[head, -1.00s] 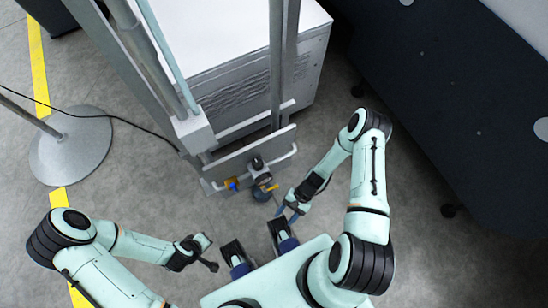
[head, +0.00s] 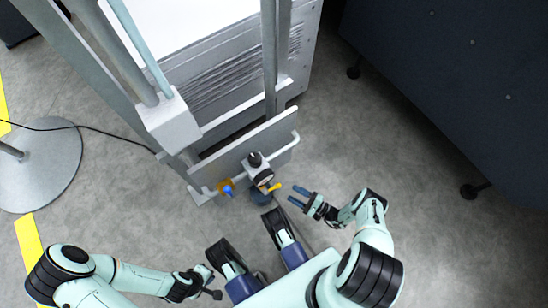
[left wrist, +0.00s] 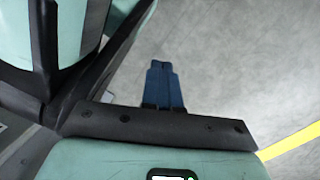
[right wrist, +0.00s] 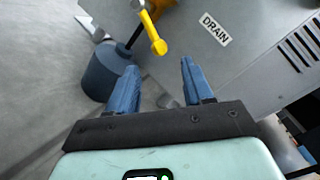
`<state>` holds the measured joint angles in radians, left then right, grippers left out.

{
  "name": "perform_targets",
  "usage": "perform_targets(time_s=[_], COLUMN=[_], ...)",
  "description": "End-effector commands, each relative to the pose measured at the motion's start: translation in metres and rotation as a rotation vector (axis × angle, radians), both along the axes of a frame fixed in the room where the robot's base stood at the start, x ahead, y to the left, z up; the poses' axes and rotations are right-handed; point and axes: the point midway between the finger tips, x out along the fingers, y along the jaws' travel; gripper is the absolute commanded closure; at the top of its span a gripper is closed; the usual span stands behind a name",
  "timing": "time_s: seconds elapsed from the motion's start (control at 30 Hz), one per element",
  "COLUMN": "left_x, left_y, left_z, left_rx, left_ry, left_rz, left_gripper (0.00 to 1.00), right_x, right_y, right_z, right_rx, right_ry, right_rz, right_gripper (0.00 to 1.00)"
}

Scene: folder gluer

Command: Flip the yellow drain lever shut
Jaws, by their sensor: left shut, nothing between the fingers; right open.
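In the right wrist view the lever (right wrist: 153,32) points down toward the gap between my fingers. My right gripper (head: 300,196) is open and empty, just to the right of the lever in the head view. Its two blue fingers (right wrist: 158,70) show apart in the right wrist view, with the lever tip ahead of them. My left gripper (left wrist: 163,85) is shut and empty over bare floor, away from the lever.
A DRAIN label (right wrist: 215,29) is on the grey panel beside the lever. A dark blue cylinder (right wrist: 105,72) stands to the left of the lever. A blue knob (head: 228,191) is on the brass fitting. A round metal base (head: 40,170) with a cable stands at left.

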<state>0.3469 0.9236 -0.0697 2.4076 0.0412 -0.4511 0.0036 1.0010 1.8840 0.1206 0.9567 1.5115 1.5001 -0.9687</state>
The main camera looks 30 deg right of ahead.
Motion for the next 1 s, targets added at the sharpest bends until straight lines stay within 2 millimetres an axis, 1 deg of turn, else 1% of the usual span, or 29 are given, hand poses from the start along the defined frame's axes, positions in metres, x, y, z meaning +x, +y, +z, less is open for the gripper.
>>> perform_targets(time_s=[0.03,0.3,0.5,0.67,0.93,0.97,1.0], left_x=[-0.002,-0.017,-0.027,-0.031,-0.032,-0.032,-0.032], left_y=[0.000,0.002,0.003,0.004,0.004,0.004,0.004], left_z=[-0.002,-0.010,-0.014,-0.015,-0.015,-0.015,-0.015], left_rx=[0.000,-0.003,-0.006,-0.007,-0.007,-0.007,-0.007], left_ry=[0.007,0.055,0.090,0.104,0.106,0.106,0.106], left_rz=[0.001,0.005,0.010,0.011,0.011,0.011,0.011], left_gripper=[1.00,1.00,1.00,1.00,1.00,1.00,1.00], right_x=[0.010,0.060,0.084,0.092,0.093,0.093,0.093], right_y=[0.007,0.035,0.049,0.053,0.054,0.054,0.054], right_z=[0.000,0.000,0.000,0.000,0.000,0.000,0.000], right_rx=[0.001,0.001,0.001,0.002,0.001,0.001,0.001], right_ry=[-0.002,-0.001,0.001,0.001,0.002,0.002,0.002], right_rz=[0.004,0.006,0.004,0.004,0.003,0.003,0.003], right_gripper=[0.49,0.49,0.49,0.49,0.49,0.56,0.69])
